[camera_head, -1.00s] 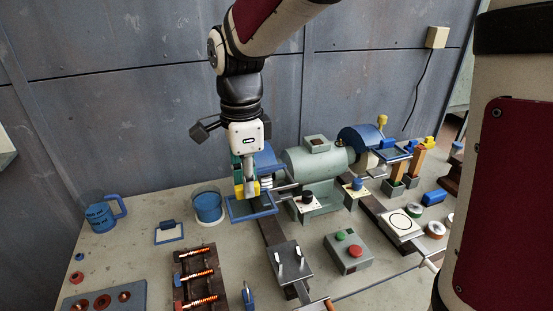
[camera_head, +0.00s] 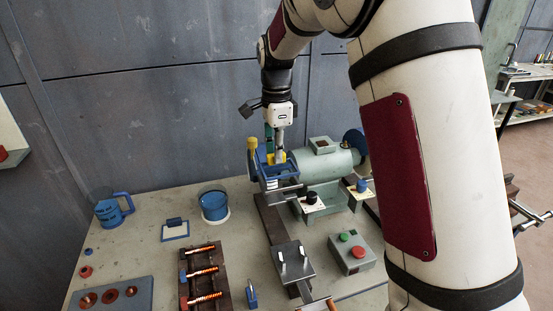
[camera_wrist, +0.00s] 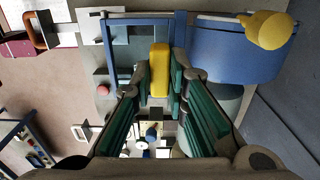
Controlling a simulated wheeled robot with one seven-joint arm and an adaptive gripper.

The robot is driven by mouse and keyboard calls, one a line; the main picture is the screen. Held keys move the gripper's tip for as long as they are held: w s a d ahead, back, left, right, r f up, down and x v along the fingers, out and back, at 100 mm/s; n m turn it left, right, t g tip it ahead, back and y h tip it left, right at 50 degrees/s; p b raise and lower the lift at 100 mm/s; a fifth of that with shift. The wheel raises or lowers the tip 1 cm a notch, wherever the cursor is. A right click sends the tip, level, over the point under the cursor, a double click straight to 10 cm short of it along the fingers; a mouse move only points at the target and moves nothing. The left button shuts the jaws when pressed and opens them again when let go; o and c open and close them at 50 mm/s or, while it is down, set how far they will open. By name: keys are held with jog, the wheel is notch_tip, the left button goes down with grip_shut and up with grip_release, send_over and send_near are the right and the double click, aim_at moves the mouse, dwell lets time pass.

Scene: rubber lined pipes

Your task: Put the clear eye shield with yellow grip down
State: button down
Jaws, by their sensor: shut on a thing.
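The clear eye shield has a blue frame (camera_head: 268,172) and a yellow grip (camera_head: 281,156). My gripper (camera_head: 280,151) points down with its fingers shut on this grip. In the wrist view, the yellow grip (camera_wrist: 159,70) sits between the green-padded fingers, and the blue frame (camera_wrist: 109,45) shows beyond it. The shield is at the left end of the green bench grinder (camera_head: 325,162), by the blue wheel guard (camera_wrist: 225,55). I cannot tell whether it touches the guard or its support.
A yellow knob (camera_head: 252,147) stands close left of my gripper. Bare bench (camera_head: 150,258) lies at the left.

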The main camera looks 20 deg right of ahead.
jog(key=shift+f+p, duration=0.35)
jog(key=shift+f, duration=0.95)
jog(key=c, duration=1.6)
grip_release()
jog(key=shift+f, duration=0.15)
jog(key=shift+o, duration=0.2)
